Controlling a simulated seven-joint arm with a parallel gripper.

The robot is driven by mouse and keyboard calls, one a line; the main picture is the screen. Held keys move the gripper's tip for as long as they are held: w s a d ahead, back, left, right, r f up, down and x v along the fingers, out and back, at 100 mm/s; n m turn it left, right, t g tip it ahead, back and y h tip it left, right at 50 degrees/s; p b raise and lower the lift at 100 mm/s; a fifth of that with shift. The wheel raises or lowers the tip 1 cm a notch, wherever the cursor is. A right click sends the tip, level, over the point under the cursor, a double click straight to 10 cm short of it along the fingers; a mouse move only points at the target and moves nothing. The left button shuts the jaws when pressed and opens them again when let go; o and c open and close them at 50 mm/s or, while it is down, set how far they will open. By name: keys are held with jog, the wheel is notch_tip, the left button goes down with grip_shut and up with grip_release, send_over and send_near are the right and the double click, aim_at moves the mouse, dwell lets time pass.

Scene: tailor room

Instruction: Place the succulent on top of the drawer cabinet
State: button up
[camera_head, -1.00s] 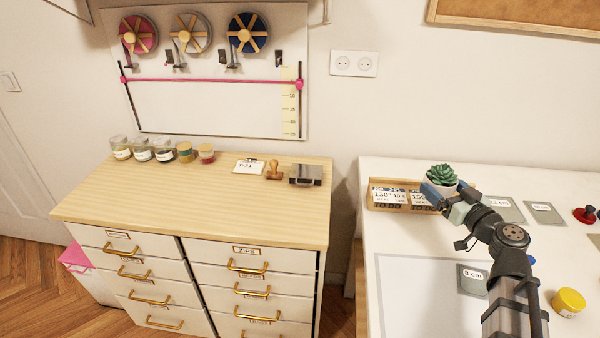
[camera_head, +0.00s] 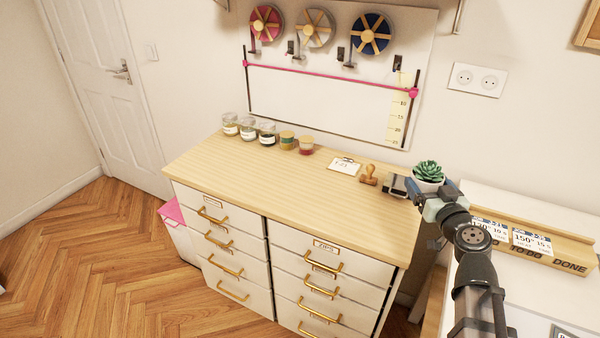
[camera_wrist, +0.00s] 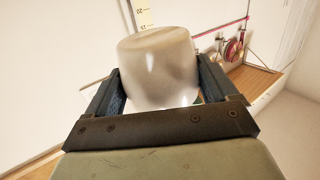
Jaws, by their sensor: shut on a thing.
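The succulent (camera_head: 428,170) is a green rosette plant in a small white pot. My gripper (camera_head: 430,188) is shut on the pot and holds it upright near the right back corner of the drawer cabinet. In the wrist view the white pot (camera_wrist: 158,68) sits between both fingers, and the plant is mostly hidden. The drawer cabinet (camera_head: 240,170) has a light wooden top and white drawers with brass handles. The pot overlaps the cabinet's right edge in the picture; I cannot tell its exact height above the top.
On the cabinet's back edge stand several small jars (camera_head: 268,133), a card (camera_head: 344,165), a wooden stamp (camera_head: 368,175) and a dark metal box (camera_head: 396,185). The front and left of the top are clear. A white table (camera_head: 530,290) with a wooden label holder (camera_head: 550,248) is at right.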

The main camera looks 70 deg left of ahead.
jog(key=s+a, duration=0.5)
jog(key=s, duration=0.2)
jog(key=shift+g, duration=0.3)
jog(key=shift+s+f, duration=0.15)
jog(key=shift+f, duration=3.45)
jog(key=shift+s+f, duration=0.1)
jog(key=shift+f, duration=3.45)
jog(key=shift+f, duration=0.1)
jog(key=o, duration=1.2)
jog(key=v, duration=0.7)
jog(key=shift+d, duration=0.2)
